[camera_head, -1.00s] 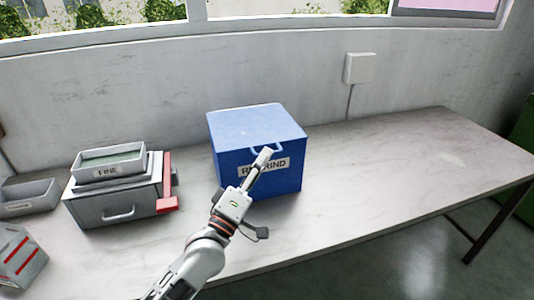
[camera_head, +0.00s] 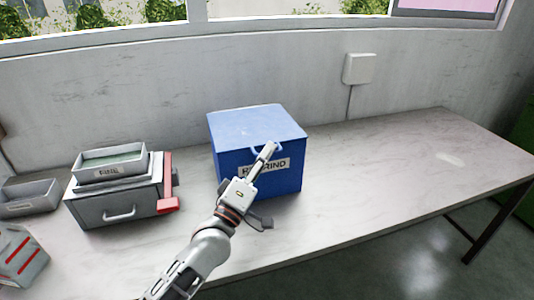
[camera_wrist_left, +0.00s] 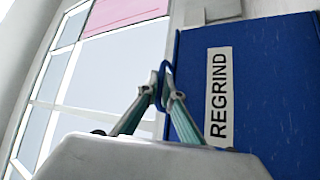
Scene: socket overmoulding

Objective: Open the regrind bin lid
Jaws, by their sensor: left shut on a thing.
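The blue regrind bin (camera_head: 230,178) stands on the table with its "REGRIND" label on the front. Its lid (camera_head: 255,122) lies flat on top and looks closed. A blue loop handle (camera_head: 253,150) sticks out at the lid's front edge. My left gripper (camera_head: 270,147) reaches up to this handle and covers part of it and the label. In the left wrist view, the fingertips (camera_wrist_left: 162,90) meet on the blue handle (camera_wrist_left: 163,75), beside the bin front (camera_wrist_left: 270,90). My right gripper is not in view.
A grey box (camera_head: 115,207) with a red part (camera_head: 167,185) stands left of the bin, with a "FINE" tray (camera_head: 110,164) on top. Another grey tray (camera_head: 28,197) is farther left. The table (camera_head: 400,175) right of the bin is clear. The wall is close behind.

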